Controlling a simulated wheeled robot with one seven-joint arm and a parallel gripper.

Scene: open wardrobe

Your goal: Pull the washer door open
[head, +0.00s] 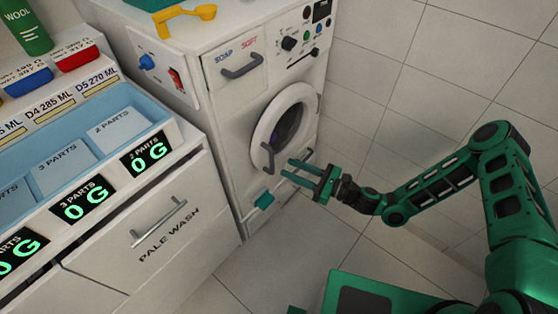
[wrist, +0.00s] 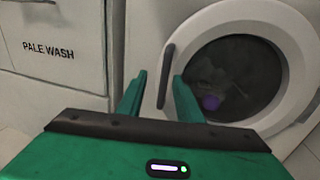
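The washer door (head: 284,122) is a white round ring with dark glass on the white washer's front, and it looks closed. It also shows in the wrist view (wrist: 291,30). Its dark vertical handle (head: 268,157) is on the door's left side, and shows in the wrist view (wrist: 166,75). My green gripper (head: 298,170) is in front of the door's lower part. In the wrist view its fingers (wrist: 159,95) are apart with nothing held between them, and the handle appears beyond them, near the right finger. I cannot tell whether they touch.
The washer has a detergent drawer handle (head: 242,66) and a knob panel (head: 303,35) above the door, and a teal knob (head: 264,200) low down. A white cabinet with a "PALE WASH" drawer (head: 158,232) stands left. Tiled floor (head: 308,235) is clear in front.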

